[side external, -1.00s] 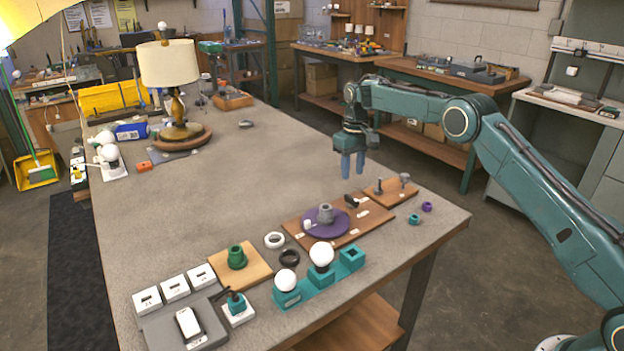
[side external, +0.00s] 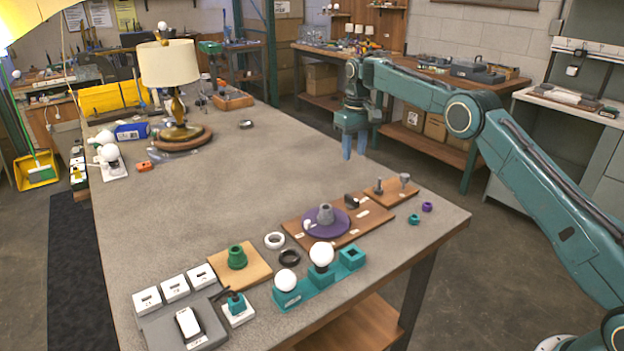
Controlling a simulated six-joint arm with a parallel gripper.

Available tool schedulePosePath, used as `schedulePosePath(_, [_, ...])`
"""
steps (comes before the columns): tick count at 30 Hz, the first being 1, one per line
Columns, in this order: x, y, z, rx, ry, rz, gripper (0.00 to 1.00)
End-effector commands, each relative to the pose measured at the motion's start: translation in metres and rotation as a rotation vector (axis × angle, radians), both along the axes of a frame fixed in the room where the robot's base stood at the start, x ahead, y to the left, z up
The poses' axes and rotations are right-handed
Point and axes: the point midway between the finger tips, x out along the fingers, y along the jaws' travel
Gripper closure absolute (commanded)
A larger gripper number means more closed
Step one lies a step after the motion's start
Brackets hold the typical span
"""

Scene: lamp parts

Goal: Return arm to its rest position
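My gripper (side external: 354,155) hangs pointing down above the right side of the bench, past the boards with the lamp parts. Its two blue fingers look a little apart with nothing between them. On the brown board (side external: 350,236) lies a purple disc (side external: 341,228) with a grey part (side external: 326,214) standing on it. Two white bulbs (side external: 321,254) sit in a teal holder (side external: 318,286) at the front. A green part (side external: 237,257) stands on a light wooden board (side external: 255,276).
A lamp with a cream shade (side external: 169,63) stands at the back left of the bench (side external: 230,190). A small board (side external: 391,194) with grey parts and small teal (side external: 414,219) and purple (side external: 427,206) rings lie near the right edge. The bench middle is clear.

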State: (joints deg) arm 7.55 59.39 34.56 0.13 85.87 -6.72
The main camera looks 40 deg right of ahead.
Motion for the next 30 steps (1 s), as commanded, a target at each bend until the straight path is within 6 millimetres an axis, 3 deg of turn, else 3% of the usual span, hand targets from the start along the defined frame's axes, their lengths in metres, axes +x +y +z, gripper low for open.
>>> schedulePosePath(5, [-0.006, 0.004, 0.017, -0.002, -0.015, 0.001, 0.65])
schedulePosePath(14, [-0.035, 0.016, 0.073, -0.008, -0.068, 0.004, 0.65])
schedulePosePath(21, [-0.071, 0.028, 0.117, -0.012, -0.117, 0.004, 0.65])
schedulePosePath(30, [-0.127, 0.042, 0.159, -0.016, -0.179, 0.008, 0.65])
